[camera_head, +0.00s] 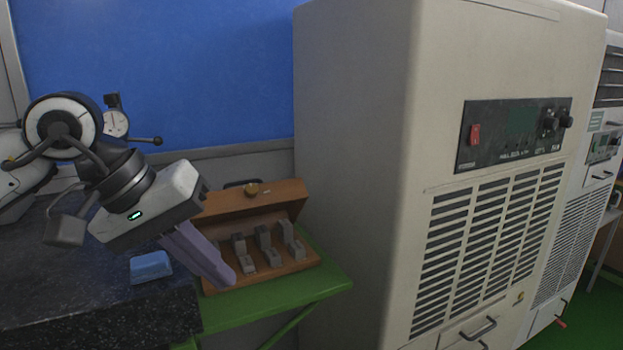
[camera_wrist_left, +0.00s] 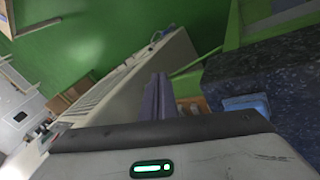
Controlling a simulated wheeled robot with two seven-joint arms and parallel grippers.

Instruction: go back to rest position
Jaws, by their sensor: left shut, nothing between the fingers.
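My left gripper (camera_head: 222,280) comes in from the left in the head view, its purple-grey fingers pointing down and to the right. The fingers are shut together with nothing between them. They overlap the left part of an open wooden case (camera_head: 290,187) in the picture; I cannot tell whether they touch it. The fingers also show in the left wrist view (camera_wrist_left: 157,98), pressed together. My right gripper is not in view.
The case holds several grey blocks (camera_head: 265,240) on a green table (camera_head: 325,285). A blue object (camera_head: 150,267) lies on the dark speckled slab (camera_head: 90,300). A dial gauge (camera_head: 116,123) stands behind my arm. A large beige cabinet (camera_head: 350,150) blocks the right.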

